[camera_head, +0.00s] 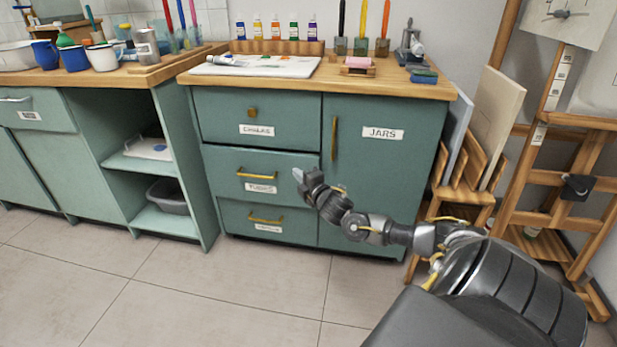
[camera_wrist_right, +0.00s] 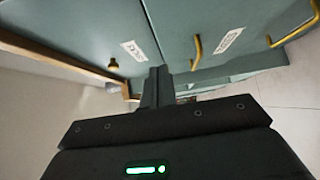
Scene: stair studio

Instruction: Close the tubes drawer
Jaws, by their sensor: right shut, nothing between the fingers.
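The tubes drawer (camera_head: 225,170) is the middle drawer of the green cabinet, with a yellow bar handle (camera_head: 257,174) and a white label below it. Its front appears to stand slightly out from the cabinet; how far is hard to tell. My right gripper (camera_head: 298,174) is shut and empty, at the right end of this drawer front. I cannot tell whether it touches. In the right wrist view, the shut fingers (camera_wrist_right: 157,80) point toward the drawer fronts, with the tubes handle (camera_wrist_right: 197,52) to their right. My left gripper is out of view.
The chalks drawer (camera_head: 225,112) is above and another drawer (camera_head: 235,217) is below. The jars door (camera_head: 375,180) is to the right. Bottles, brushes and a paint tray (camera_head: 290,69) stand on the wooden top. A wooden rack and an easel (camera_head: 545,180) stand at right. The tiled floor in front is clear.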

